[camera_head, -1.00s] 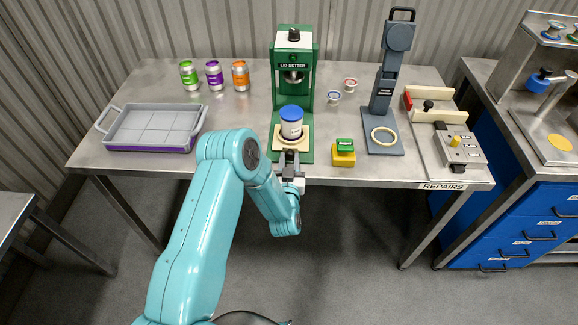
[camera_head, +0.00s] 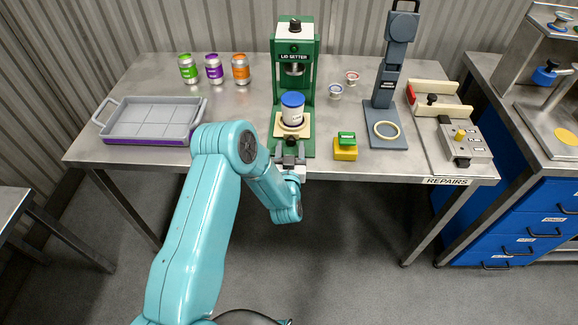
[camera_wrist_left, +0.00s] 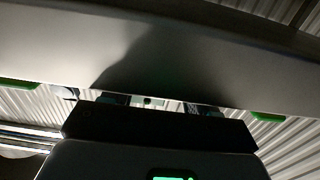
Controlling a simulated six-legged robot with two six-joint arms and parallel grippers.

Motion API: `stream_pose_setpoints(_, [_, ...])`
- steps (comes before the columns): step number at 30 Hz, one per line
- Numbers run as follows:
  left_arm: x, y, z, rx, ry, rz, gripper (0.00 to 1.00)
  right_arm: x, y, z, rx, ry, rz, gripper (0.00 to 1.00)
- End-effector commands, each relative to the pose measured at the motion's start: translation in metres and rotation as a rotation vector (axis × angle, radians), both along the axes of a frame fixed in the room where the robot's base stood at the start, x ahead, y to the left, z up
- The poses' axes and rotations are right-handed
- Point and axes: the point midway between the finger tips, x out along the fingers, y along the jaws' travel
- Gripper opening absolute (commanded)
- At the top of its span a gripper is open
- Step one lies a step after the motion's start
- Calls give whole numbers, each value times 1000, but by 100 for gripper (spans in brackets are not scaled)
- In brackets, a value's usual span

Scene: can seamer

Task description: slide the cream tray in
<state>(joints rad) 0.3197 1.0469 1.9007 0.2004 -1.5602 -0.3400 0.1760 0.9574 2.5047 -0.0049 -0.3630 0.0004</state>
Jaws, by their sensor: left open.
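The cream tray (camera_head: 278,129) sits low in the green lid setter (camera_head: 308,90). A white can with a blue lid (camera_head: 293,109) stands upright on it, a little in front of and below the setter's ram (camera_head: 294,69). A dark knob (camera_head: 290,141) is at the tray's front. My left gripper (camera_head: 290,154) is open at the tray's front, close to the knob; I cannot tell if it touches. The left wrist view shows mostly a large pale grey surface close up, and the tray cannot be made out there. My right gripper is not in view.
A yellow block with a green top (camera_head: 345,148) stands just right of the setter. A grey stand with a cream ring (camera_head: 386,131) is farther right. A grey tray (camera_head: 151,119) and several coloured cans (camera_head: 214,69) are at left. The table's front edge runs below my gripper.

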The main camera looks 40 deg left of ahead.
Motion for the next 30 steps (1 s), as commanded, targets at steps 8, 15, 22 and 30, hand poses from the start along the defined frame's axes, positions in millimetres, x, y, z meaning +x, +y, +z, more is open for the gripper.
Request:
stream_pose_setpoints(8, [-57,-37,-3,-1,4,-6,58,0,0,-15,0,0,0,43])
stream_pose_setpoints(15, [-109,-68,-2,1,4,-5,58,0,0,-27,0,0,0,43])
stream_pose_setpoints(22, [-127,-79,-3,1,1,-2,58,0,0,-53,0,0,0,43])
stream_pose_setpoints(30, [-130,-80,1,1,-1,-1,58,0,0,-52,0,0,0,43])
